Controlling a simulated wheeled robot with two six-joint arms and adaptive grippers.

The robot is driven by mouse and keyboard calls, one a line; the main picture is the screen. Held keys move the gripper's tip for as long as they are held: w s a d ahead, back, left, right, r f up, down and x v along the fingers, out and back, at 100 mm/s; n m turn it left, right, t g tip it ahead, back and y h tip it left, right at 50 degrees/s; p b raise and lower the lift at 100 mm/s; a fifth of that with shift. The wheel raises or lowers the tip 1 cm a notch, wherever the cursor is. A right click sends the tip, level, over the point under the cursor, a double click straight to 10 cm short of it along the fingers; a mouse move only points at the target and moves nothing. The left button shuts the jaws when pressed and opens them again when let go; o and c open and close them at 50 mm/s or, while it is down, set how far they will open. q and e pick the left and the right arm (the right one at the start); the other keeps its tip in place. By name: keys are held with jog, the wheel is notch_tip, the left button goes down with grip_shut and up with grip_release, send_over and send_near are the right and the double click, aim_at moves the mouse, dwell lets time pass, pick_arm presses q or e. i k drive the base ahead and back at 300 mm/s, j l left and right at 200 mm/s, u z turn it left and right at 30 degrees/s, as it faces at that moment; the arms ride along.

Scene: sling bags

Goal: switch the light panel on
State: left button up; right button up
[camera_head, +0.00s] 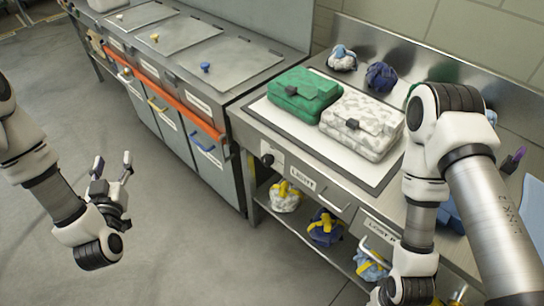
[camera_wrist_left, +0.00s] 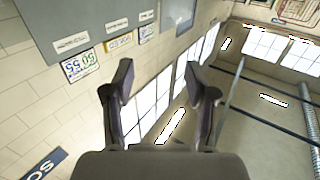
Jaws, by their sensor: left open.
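The light panel (camera_head: 284,131) is a pale, flat, dark-edged sheet on the steel counter. I cannot tell whether it is lit. A black round knob (camera_head: 267,159) on a white plate sits on the counter front, left of the "LIGHT" label (camera_head: 303,178). My left gripper (camera_head: 112,163) is open and empty over the floor, well left of the knob. The left wrist view shows its two spread fingers (camera_wrist_left: 159,68) against wall and windows. My right arm reaches over the counter's right part; its fingers are out of view.
A green bag (camera_head: 303,92) and a white mottled bag (camera_head: 362,124) lie on the panel. Grey lidded bins (camera_head: 215,65) stand left of the counter. Several small bags, one blue and yellow (camera_head: 325,228), lie on the lower shelf. Floor around my left gripper is clear.

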aim_at(267, 160)
jog(key=j+z, duration=0.2)
jog(key=z, duration=0.25)
jog(key=k+j+z, duration=0.1)
jog(key=z, duration=0.3)
jog(key=k+j+z, duration=0.1)
jog(key=z, duration=0.35)
jog(key=k+j, duration=0.05)
jog(key=j, duration=0.05)
